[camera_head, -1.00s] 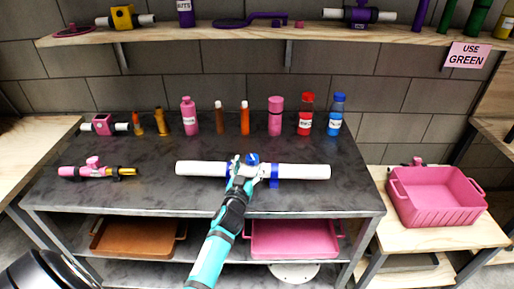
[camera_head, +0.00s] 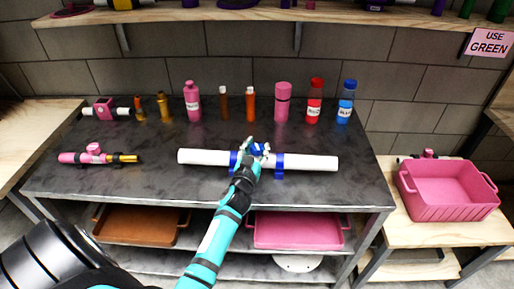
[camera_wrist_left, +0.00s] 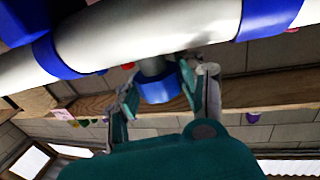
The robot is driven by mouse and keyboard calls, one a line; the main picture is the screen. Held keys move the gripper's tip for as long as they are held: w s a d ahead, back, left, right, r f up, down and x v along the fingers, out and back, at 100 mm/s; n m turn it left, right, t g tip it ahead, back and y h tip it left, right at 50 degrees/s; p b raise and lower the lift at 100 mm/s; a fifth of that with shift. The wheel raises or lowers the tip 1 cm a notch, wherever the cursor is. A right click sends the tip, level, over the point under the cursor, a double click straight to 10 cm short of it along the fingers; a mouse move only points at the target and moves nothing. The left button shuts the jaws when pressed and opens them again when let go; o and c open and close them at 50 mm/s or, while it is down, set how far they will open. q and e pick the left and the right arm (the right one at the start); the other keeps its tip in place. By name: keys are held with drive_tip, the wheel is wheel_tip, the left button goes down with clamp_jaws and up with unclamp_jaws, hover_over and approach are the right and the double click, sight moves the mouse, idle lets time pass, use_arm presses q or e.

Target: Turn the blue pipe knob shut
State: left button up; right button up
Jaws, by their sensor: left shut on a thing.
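A white pipe (camera_head: 305,162) with blue fittings (camera_head: 278,162) lies across the middle of the dark table. Its blue knob (camera_head: 258,149) is at the pipe's middle, partly hidden by my left gripper (camera_head: 250,149). In the left wrist view, the pipe (camera_wrist_left: 150,35) crosses the top, and the blue knob (camera_wrist_left: 158,90) sits on a grey stem between the two fingers of my left gripper (camera_wrist_left: 160,82). The fingers are shut on the knob from both sides. My right gripper is not in view.
Several bottles, including a red bottle (camera_head: 314,100) and a blue bottle (camera_head: 346,102), stand along the table's back. A pink pipe piece (camera_head: 95,155) lies at left. A pink bin (camera_head: 447,190) is on the right-hand stand. Free tabletop lies around the pipe.

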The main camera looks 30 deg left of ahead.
use_arm(q)
drive_tip(key=c, duration=0.3)
drive_tip(key=shift+r, duration=0.15)
drive_tip(key=m+h+p, duration=0.1)
drive_tip(key=p, duration=0.1)
drive_tip(key=m+h+p, duration=0.1)
drive_tip(key=h, duration=0.1)
drive_tip(key=shift+r+m+t+h+p, duration=0.2)
drive_tip(key=shift+m+t+h+p, duration=0.1)
drive_tip(key=shift+t+p, duration=0.1)
drive_tip(key=shift+f+m+h+p, duration=0.15)
drive_tip(key=shift+m+h+p, duration=0.35)
drive_tip(key=shift+h, duration=0.6)
drive_tip(key=shift+f+m+h, duration=0.1)
drive_tip(key=shift+m+h, duration=0.5)
drive_tip(key=shift+h, duration=0.2)
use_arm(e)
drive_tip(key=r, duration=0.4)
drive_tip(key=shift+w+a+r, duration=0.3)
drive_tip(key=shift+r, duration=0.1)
